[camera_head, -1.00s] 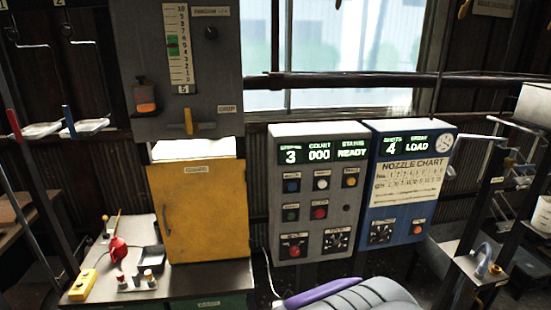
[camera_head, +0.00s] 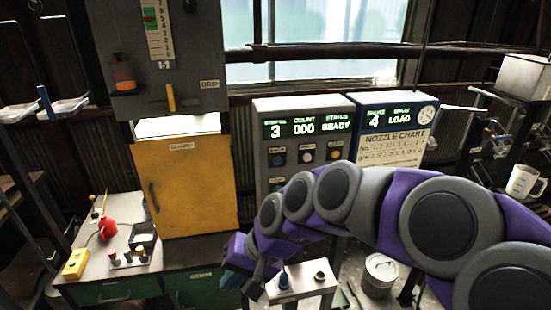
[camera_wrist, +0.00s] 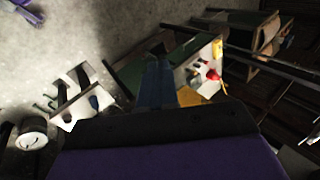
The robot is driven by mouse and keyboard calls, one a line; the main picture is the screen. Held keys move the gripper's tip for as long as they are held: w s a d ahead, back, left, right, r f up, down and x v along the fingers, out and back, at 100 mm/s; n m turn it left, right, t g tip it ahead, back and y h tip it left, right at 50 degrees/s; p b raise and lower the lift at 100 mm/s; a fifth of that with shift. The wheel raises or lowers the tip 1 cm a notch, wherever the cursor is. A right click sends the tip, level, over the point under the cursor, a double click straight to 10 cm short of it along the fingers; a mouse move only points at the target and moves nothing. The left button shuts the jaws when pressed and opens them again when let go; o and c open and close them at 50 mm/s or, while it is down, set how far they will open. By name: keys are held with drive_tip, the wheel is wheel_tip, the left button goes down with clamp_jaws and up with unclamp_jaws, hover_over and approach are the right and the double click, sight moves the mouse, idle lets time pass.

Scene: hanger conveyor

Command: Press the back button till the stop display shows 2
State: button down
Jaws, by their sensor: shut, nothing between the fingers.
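The grey control panel (camera_head: 262,112) stands at mid-view in the head view. Its stop display (camera_head: 275,130) shows 3, beside count 000 and status READY. The labels are tiny; the one over the blue button looks like BACK. My arm hides the lower panel. My gripper (camera_head: 246,284) is shut and empty, pointing down, below and left of the buttons and touching none. In the wrist view my gripper (camera_wrist: 160,82) points toward the floor and bench.
The blue nozzle chart panel (camera_head: 400,140) adjoins on the right. A yellow cabinet door (camera_head: 185,190) stands left, above a bench with a red object (camera_head: 107,228) and a yellow box (camera_head: 76,263).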

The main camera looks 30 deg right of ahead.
sight(278, 161)
drive_tip(key=w+d+r+m+t+y+p, duration=0.1)
drive_tip(key=w+d+r+m+t, duration=0.15)
drive_tip(key=w+d, duration=0.3)
drive_tip(key=w+d+r+m+t, duration=0.2)
drive_tip(key=w+d+m+t, duration=0.15)
drive_tip(key=w, duration=0.25)
drive_tip(key=w+d+m+t+h+p, duration=0.1)
drive_tip(key=w+d+m, duration=0.3)
drive_tip(key=d, duration=0.9)
drive_tip(key=shift+w+d+r+m+t+h, duration=0.2)
drive_tip(key=shift+w+d+m+t+h, duration=0.1)
drive_tip(key=shift+m+t, duration=0.55)
drive_tip(key=shift+a, duration=0.1)
drive_tip(key=shift+w+d+p, duration=0.35)
drive_tip(key=shift+w, duration=1.1)
drive_tip(key=shift+w+d+p, duration=0.35)
drive_tip(key=shift+w, duration=1.05)
drive_tip(key=shift+w+d+p, duration=0.35)
drive_tip(key=shift+w, duration=1.1)
drive_tip(key=shift+w+r, duration=0.1)
drive_tip(key=shift+w, duration=0.05)
drive_tip(key=shift+w, duration=0.2)
